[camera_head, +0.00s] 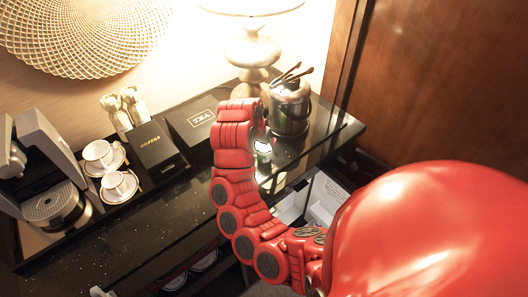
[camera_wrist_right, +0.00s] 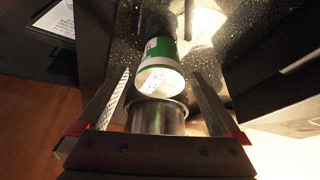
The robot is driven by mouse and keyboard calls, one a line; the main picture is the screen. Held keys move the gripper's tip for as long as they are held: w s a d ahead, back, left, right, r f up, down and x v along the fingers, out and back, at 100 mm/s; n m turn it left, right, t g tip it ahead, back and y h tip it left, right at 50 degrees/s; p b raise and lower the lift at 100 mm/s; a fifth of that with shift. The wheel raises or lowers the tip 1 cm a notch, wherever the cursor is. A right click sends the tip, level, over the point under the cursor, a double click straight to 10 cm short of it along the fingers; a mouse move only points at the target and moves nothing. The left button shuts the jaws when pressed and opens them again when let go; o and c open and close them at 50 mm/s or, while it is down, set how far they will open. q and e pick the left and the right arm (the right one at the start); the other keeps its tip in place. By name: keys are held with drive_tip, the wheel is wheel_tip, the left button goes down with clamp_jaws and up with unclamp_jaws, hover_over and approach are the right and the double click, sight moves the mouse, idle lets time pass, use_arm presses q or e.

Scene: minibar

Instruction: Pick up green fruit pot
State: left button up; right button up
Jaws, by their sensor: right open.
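The green fruit pot (camera_head: 264,147) is a small green and white container on the black counter, below the ice bucket in the head view. In the right wrist view the green pot (camera_wrist_right: 160,62) has a white end facing the camera. My right gripper (camera_wrist_right: 162,76) is open, with one finger on each side of the pot's line; I cannot tell if either touches it. A silvery cylinder (camera_wrist_right: 158,116) shows nearer the palm; I cannot tell if it is part of the pot. My red right arm hides most of its gripper in the head view. My left gripper is not in view.
A metal ice bucket (camera_head: 289,108) with tongs and a lamp (camera_head: 252,52) stand close behind. A tea box (camera_head: 197,119), coffee box (camera_head: 155,145), cups (camera_head: 119,184) and a coffee machine (camera_head: 48,180) are to the left. An open drawer (camera_head: 312,200) lies below. The counter front is clear.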

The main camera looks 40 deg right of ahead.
drive_tip(key=shift+d+f, duration=0.2)
drive_tip(key=shift+f, duration=0.4)
drive_tip(key=shift+w, duration=0.1)
drive_tip(key=c, duration=1.5)
drive_tip(key=shift+r, duration=0.15)
